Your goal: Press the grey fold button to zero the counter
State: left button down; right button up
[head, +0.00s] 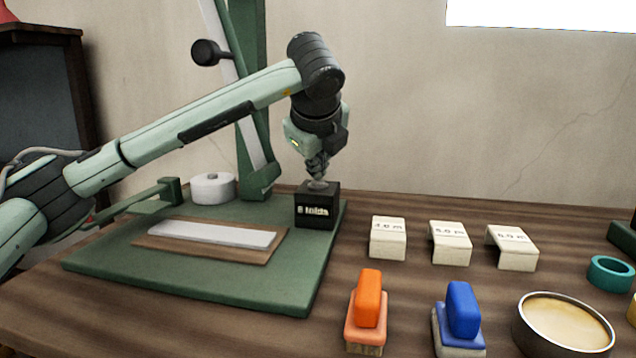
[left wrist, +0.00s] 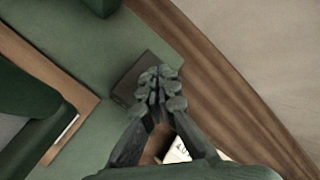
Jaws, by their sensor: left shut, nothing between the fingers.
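The fold counter (head: 316,210) is a small black box with white lettering that seems to read "8 folds". It stands at the right back part of the green base. A grey button (head: 318,185) shows on its top, mostly covered by my left gripper. My left gripper (head: 317,178) is shut and empty, pointing down with its fingertips at the button; I cannot tell whether it is pressed in. In the left wrist view the shut fingertips (left wrist: 160,78) lie over the dark counter box (left wrist: 133,82) and hide the button. My right gripper is not in view.
The green base (head: 200,275) carries a wooden board with a pale strip (head: 210,233) and a white round knob (head: 212,188). Labelled cream blocks (head: 388,245), an orange stamp (head: 367,310), a blue stamp (head: 461,315) and a round tin (head: 562,325) stand to the right.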

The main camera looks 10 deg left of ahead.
aim_at(318, 182)
pick_arm(q)
jog(key=shift+f+b, duration=0.3)
jog(key=shift+b, duration=0.05)
dwell(0.6)
jog(key=shift+r, duration=0.9)
jog(key=shift+r, duration=0.15)
jog(key=shift+r+p, duration=0.95)
jog(key=shift+r, duration=1.4)
